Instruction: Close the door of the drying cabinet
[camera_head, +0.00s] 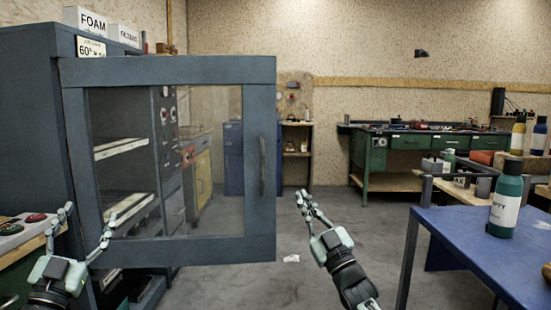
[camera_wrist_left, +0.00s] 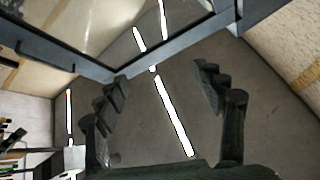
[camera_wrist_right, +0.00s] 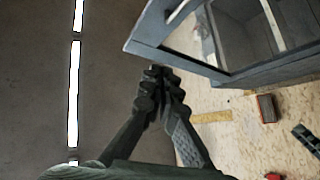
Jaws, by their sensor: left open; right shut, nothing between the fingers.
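The drying cabinet (camera_head: 30,120) stands at the left in the head view. Its grey-framed glass door (camera_head: 262,110) is swung wide open across the picture, with a dark vertical handle (camera_head: 263,165) on its right side. Shelves show through the glass. My left gripper (camera_head: 88,228) is open and empty near the door's lower left part. The door frame also shows in the left wrist view (camera_wrist_left: 85,62), beyond the open fingers. My right gripper (camera_head: 307,203) is shut and empty, to the right of the door's edge and apart from the handle. The door also shows in the right wrist view (camera_wrist_right: 180,55).
A blue table (camera_head: 470,235) with a green bottle (camera_head: 505,200) stands at the right. A green workbench (camera_head: 405,160) is at the back wall. A panel with red buttons (camera_head: 30,222) lies at the far left. Grey floor is free in the middle.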

